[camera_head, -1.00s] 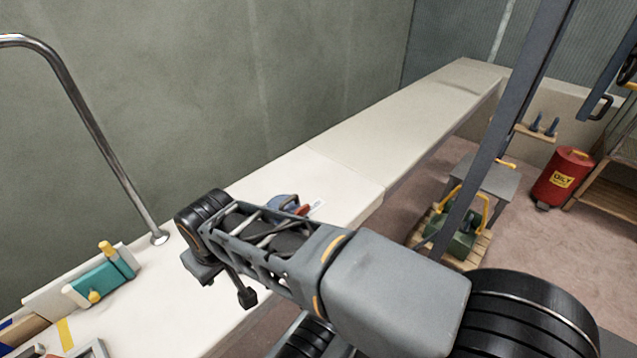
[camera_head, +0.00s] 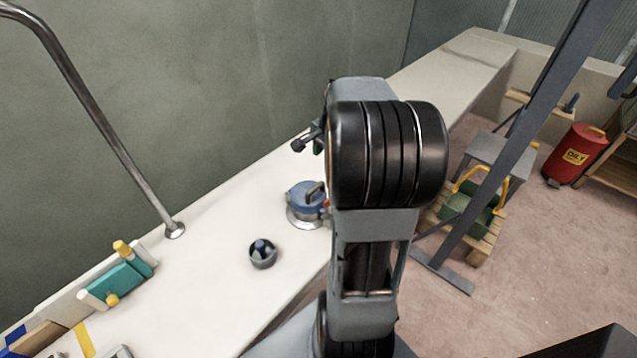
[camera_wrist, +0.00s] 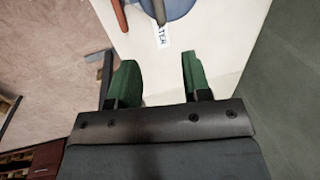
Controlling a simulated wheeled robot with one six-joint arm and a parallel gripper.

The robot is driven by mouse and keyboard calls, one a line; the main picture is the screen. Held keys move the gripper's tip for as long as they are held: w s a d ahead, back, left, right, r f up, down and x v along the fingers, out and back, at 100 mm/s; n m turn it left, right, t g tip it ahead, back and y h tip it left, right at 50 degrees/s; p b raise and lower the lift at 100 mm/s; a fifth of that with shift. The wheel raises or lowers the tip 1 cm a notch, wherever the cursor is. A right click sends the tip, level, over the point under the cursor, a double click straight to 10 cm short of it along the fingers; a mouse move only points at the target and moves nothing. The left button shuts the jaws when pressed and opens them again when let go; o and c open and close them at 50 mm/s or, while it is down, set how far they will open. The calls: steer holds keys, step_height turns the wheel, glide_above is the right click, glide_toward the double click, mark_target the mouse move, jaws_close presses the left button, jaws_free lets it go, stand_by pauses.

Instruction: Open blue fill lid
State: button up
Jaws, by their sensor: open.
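The blue fill lid (camera_head: 303,193) sits on a round metal base on the white deck, left of my arm in the head view. It has a dark raised handle, and something red shows at its right side, partly behind my arm. In the wrist view the blue lid (camera_wrist: 185,7) is cut by the top edge, with a grey handle, a red bar and a label reading "TER" beside it. My gripper (camera_wrist: 158,75) has two green fingers spread apart with nothing between them. Its tips point toward the lid and are apart from it. In the head view my arm mostly hides the gripper.
A metal rail (camera_head: 110,150) rises at left. The deck's right edge drops to the floor, where a red canister (camera_head: 575,155) stands.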

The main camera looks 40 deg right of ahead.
mark_target(318, 184)
steer(key=f, duration=0.4)
steer(key=w+f, duration=0.1)
steer(key=f, duration=0.3)
steer(key=w+f, duration=0.1)
steer(key=f, duration=0.3)
steer(key=shift+w+a+f, duration=0.25)
steer(key=shift+c, duration=0.3)
jaws_close()
